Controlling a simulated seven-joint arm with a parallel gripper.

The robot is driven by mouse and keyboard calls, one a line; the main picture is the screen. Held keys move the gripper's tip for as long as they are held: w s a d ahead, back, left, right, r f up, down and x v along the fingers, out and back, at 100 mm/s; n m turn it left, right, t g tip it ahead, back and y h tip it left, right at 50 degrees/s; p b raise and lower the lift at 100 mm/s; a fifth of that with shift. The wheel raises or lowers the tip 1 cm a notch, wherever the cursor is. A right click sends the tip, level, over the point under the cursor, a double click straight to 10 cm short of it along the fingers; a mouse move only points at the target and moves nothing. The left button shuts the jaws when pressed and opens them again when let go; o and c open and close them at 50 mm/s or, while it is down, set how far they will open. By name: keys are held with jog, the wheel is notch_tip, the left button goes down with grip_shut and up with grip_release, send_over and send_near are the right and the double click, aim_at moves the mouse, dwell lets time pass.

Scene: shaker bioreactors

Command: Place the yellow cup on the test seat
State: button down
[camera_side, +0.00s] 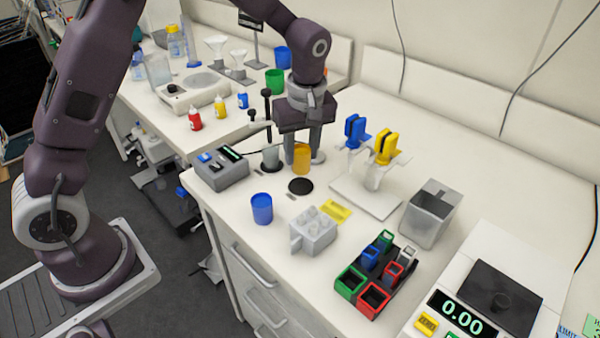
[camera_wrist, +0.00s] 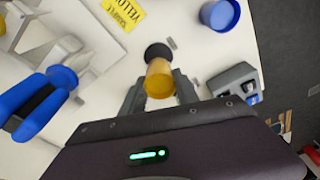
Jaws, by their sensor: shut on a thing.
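The yellow cup (camera_side: 302,158) is upright between the fingers of my gripper (camera_side: 301,150), which is shut on it. In the wrist view the cup (camera_wrist: 159,80) sits between the two grey fingertips (camera_wrist: 160,88). A black round disc (camera_side: 301,187) lies on the bench just in front of and below the cup in the side view. The disc also shows in the wrist view (camera_wrist: 158,51), partly hidden by the cup. I cannot tell which marked spot is the test seat. The cup appears slightly above the bench, apart from the disc.
A blue cup (camera_side: 262,208) stands in front of the disc. A grey instrument (camera_side: 222,169) is at left and a grey block (camera_side: 314,231) nearer the front. A yellow label (camera_side: 336,211) lies on the bench. A stand with blue and yellow clamps (camera_side: 366,196) is at right.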

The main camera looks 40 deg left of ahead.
aim_at(301, 168)
jog(key=shift+f, duration=2.4)
jog(key=shift+f, duration=0.1)
jog(key=c, duration=0.9)
grip_release()
jog(key=r, duration=0.4)
jog(key=d+r, duration=0.1)
jog(key=r, duration=0.7)
jog(key=shift+s+d+r, duration=0.15)
jog(key=shift+s+d, duration=0.15)
jog(key=shift+s, duration=0.1)
